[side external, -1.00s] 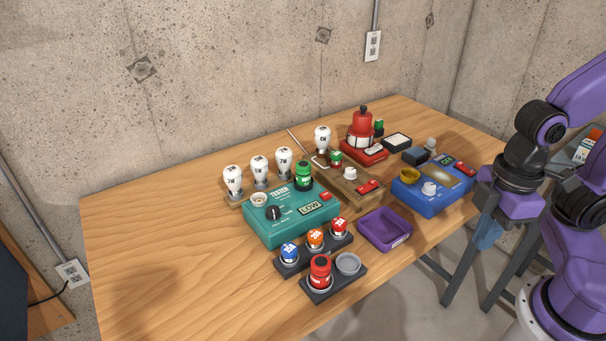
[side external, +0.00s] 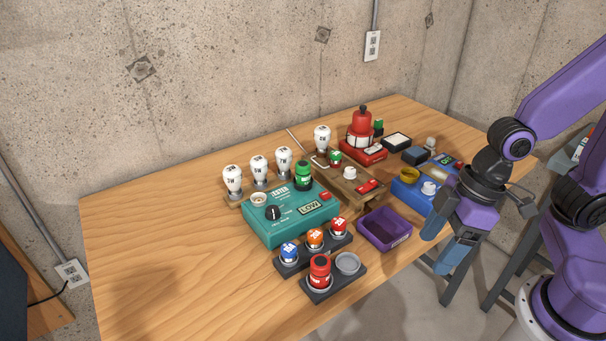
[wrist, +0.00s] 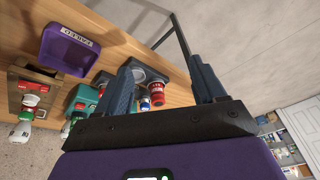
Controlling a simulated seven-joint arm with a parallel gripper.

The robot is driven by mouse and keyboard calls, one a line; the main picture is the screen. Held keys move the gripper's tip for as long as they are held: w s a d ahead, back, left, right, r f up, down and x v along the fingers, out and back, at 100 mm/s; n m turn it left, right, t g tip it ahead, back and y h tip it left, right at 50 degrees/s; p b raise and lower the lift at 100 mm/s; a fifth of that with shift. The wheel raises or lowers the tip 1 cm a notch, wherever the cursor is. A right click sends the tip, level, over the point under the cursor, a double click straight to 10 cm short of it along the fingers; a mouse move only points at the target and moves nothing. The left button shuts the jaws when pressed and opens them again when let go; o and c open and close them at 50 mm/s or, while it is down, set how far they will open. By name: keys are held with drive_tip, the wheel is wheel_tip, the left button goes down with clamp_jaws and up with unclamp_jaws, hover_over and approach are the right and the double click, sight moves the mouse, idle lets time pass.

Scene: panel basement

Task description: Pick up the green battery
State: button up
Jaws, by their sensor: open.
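A green battery (side external: 303,176) stands upright in the teal tester (side external: 262,226), whose display reads LOW. Another green-topped piece (side external: 335,157) sits on the brown wooden board behind it, and a small green piece (side external: 378,125) is beside the red lamp. My gripper (side external: 445,243) is open and empty, off the table's front edge to the right of the purple tray. In the wrist view my gripper's two blue fingers (wrist: 163,62) are spread apart. The teal tester shows there only in part, and I cannot clearly tell the green battery in it.
A purple tray (side external: 371,239) sits at the front edge. A dark holder (side external: 337,287) has a red battery (side external: 320,271) and an empty round socket. Blue, orange and red batteries stand behind it. White bulbs (side external: 258,169) line the back. A blue box (side external: 412,200) is near my gripper. The table's left is clear.

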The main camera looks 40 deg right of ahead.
drive_tip(key=w+a+f+m+t+y, duration=0.2)
drive_tip(key=w+a+m+t, duration=0.1)
drive_tip(key=w, duration=0.4)
drive_tip(key=m+t+h, duration=0.2)
drive_tip(key=m+t, duration=0.3)
drive_tip(key=t, duration=0.4)
approach(309, 171)
drive_tip(key=shift+x, duration=6.15)
drive_tip(key=shift+s+f, duration=0.15)
drive_tip(key=c, duration=1.2)
drive_tip(key=shift+c, duration=0.2)
